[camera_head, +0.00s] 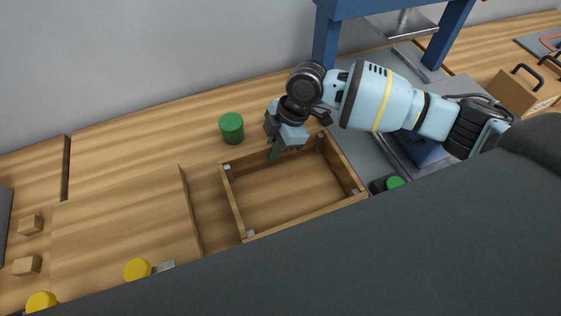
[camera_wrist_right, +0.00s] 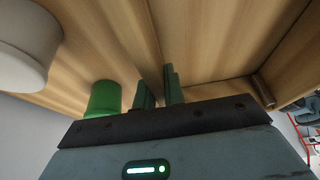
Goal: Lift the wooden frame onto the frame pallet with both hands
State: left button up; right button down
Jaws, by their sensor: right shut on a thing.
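The wooden frame (camera_head: 235,204) is a shallow, open rectangle with small metal corner brackets, in the middle of the head view. My right gripper (camera_head: 277,150) reaches down at the frame's far side. In the right wrist view its green fingers (camera_wrist_right: 159,88) sit on either side of the frame's wall and are shut on it. The frame's near edge is partly hidden by a dark surface in front. My left gripper is not in view. A flat wooden platform (camera_head: 120,225) lies left of the frame; I cannot tell whether it is the frame pallet.
A green cylinder (camera_head: 231,128) stands behind the frame, and another (camera_head: 395,183) is at its right. Two yellow round tops (camera_head: 137,269) and small wooden blocks (camera_head: 27,265) are at the left. A blue-legged stand (camera_head: 325,45) and a handled wooden box (camera_head: 524,92) are at the right.

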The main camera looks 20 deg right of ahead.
jog(key=r, duration=0.3)
jog(key=shift+s+r, duration=0.3)
jog(key=shift+r, duration=0.05)
jog(key=s+r, duration=0.1)
jog(key=s, duration=1.4)
jog(key=shift+s+a+r+p, duration=0.15)
jog(key=shift+s+p, duration=0.05)
jog(key=shift+p, duration=0.2)
jog(key=shift+w, duration=0.1)
